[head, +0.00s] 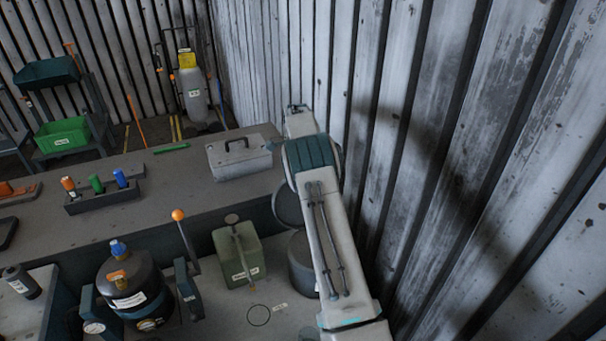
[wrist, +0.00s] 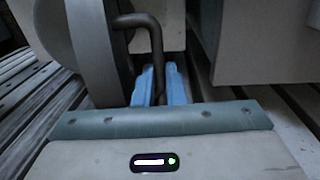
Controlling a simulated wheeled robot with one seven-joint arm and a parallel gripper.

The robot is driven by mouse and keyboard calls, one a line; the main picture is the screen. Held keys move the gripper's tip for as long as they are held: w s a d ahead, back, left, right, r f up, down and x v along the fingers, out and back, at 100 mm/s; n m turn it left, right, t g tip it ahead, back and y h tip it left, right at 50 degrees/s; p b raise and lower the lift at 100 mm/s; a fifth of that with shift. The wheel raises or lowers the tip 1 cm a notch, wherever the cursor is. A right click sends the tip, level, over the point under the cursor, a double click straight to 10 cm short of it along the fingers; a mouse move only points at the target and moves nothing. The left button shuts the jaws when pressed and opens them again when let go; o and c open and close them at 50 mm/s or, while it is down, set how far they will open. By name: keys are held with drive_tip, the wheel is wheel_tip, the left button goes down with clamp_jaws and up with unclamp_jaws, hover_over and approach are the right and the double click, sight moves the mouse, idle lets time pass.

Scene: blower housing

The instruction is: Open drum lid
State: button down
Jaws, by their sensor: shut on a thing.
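The drum (head: 301,268) is a dark grey cylinder on the lower bench, partly hidden behind my arm in the head view. Its round dark lid (head: 287,205) stands steeply tilted above the drum, also partly covered by my arm. In the wrist view the lid (wrist: 92,45) is a grey disc seen nearly edge-on at the left. A dark bent handle (wrist: 155,42) comes from beside it. My gripper (wrist: 160,82) has its blue fingers shut on the handle's lower end. The fingers cannot be made out in the head view.
A green jerrycan (head: 239,255) stands left of the drum. A dark tank (head: 132,290) and an orange-knobbed lever (head: 178,215) are further left. A grey toolbox (head: 238,157) sits on the raised bench behind. A corrugated wall (head: 450,150) is close on the right.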

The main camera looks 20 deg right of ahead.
drive_tip(key=shift+a+f, duration=0.15)
drive_tip(key=shift+f, duration=0.25)
drive_tip(key=c, duration=1.5)
unclamp_jaws()
drive_tip(key=shift+w+f, duration=0.1)
drive_tip(key=shift+w, duration=0.2)
drive_tip(key=r, duration=0.9)
drive_tip(key=w+r+p, duration=0.1)
drive_tip(key=r, duration=0.4)
drive_tip(key=shift+f, duration=0.1)
